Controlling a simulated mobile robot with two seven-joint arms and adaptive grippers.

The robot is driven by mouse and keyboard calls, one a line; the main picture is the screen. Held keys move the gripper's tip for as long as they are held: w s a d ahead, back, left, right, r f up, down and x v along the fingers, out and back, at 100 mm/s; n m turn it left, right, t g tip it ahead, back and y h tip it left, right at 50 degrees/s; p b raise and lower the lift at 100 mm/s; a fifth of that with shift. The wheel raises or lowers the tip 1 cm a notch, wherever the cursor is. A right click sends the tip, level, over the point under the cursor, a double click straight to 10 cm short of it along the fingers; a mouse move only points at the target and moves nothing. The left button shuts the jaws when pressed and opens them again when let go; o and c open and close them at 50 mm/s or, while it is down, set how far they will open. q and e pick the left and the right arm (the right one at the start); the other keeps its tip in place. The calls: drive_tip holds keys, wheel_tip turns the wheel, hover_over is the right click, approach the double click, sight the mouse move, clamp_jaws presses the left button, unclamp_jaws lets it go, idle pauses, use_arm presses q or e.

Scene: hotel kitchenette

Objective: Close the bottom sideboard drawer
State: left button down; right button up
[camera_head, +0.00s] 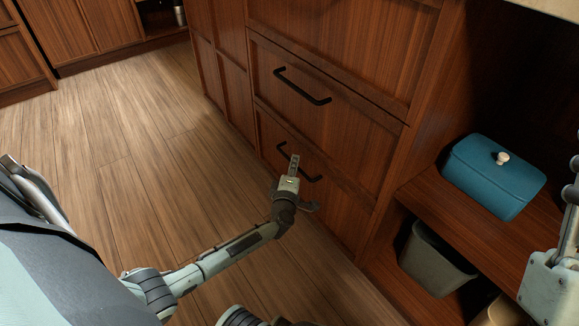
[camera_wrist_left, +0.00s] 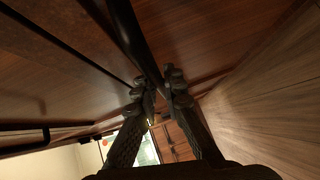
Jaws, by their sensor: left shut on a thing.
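The bottom sideboard drawer (camera_head: 338,209) has a brown wooden front with a black bar handle (camera_head: 312,178). Its front looks nearly flush with the drawer above; I cannot tell whether a small gap remains. My left gripper (camera_head: 294,163) is at this handle, shut on it, and covers part of the bar. In the left wrist view the dark handle bar (camera_wrist_left: 128,35) runs down to between the fingertips of my left gripper (camera_wrist_left: 157,90). My right gripper is not in view; only part of my right arm shows at the right edge.
The drawer above (camera_head: 325,105) has its own black handle (camera_head: 302,87) and looks shut. To the right, a blue lidded box (camera_head: 490,180) stands on a shelf above a grey bin (camera_head: 435,262). The wooden floor (camera_head: 120,150) left of the sideboard is clear.

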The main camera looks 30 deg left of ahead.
use_arm(q)
drive_tip(key=shift+w+d+r, duration=0.1)
drive_tip(key=shift+w, duration=0.05)
drive_tip(key=c, duration=1.6)
unclamp_jaws()
drive_tip(key=shift+w, duration=0.1)
drive_tip(key=f+v, duration=0.1)
drive_tip(key=v, duration=0.6)
drive_tip(key=shift+s+r, duration=0.25)
drive_tip(key=shift+r, duration=0.2)
drive_tip(key=shift+d, duration=0.15)
